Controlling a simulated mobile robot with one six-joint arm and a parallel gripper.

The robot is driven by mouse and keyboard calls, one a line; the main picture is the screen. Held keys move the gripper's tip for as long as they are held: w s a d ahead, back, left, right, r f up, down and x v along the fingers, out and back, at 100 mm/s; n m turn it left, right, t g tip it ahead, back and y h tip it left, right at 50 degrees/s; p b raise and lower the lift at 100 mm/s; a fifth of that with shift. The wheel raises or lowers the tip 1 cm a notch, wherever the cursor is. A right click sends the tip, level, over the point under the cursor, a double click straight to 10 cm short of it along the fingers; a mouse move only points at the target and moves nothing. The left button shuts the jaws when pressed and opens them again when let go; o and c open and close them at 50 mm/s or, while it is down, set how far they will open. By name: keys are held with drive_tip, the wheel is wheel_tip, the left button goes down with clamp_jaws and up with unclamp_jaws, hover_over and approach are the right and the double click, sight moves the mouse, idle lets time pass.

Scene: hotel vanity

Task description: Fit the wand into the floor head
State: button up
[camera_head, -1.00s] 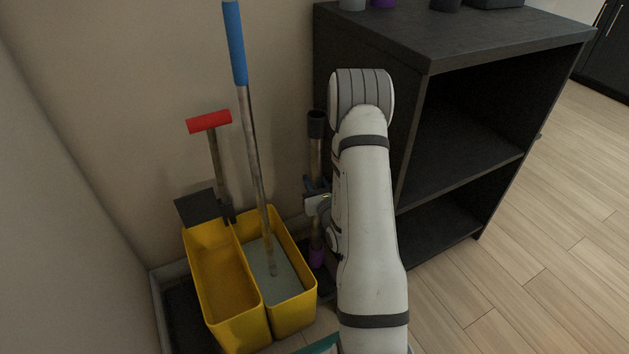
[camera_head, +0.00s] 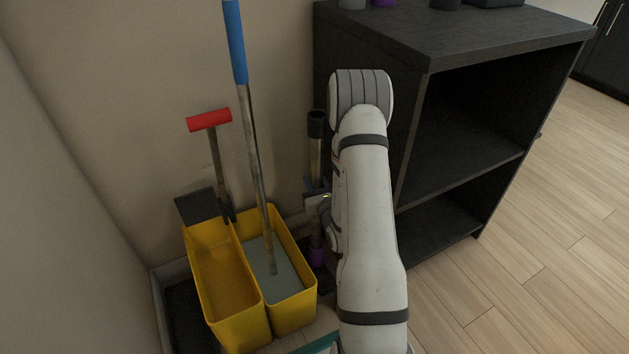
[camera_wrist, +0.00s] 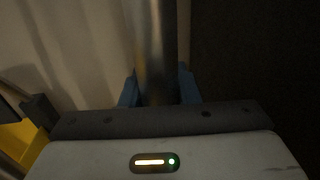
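The wand (camera_head: 316,158) is a metal tube with a dark top end, upright between the yellow bucket and the dark cabinet. My gripper (camera_head: 317,190) is at its middle, partly hidden by my arm. In the wrist view the tube (camera_wrist: 155,40) runs between my gripper's blue fingers (camera_wrist: 158,90), which appear closed against both sides. A purple piece (camera_head: 317,251) shows low on the wand's line, just above a dark shape near the floor. The floor head cannot be made out clearly, and whether the wand sits in it cannot be told.
The yellow two-part bucket (camera_head: 228,322) stands left of the wand. A blue-handled mop (camera_head: 253,150) leans in it, and a red-handled tool (camera_head: 209,120) stands behind. The dark cabinet (camera_head: 375,135) is close on the right. Open wooden floor (camera_head: 500,285) lies farther right.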

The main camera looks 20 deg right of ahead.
drive_tip(key=o, duration=0.5)
drive_tip(key=shift+f, duration=0.1)
drive_tip(key=s+p, duration=0.2)
drive_tip(key=s, duration=0.5)
drive_tip(key=shift+s+a, duration=0.35)
drive_tip(key=shift+s, duration=0.05)
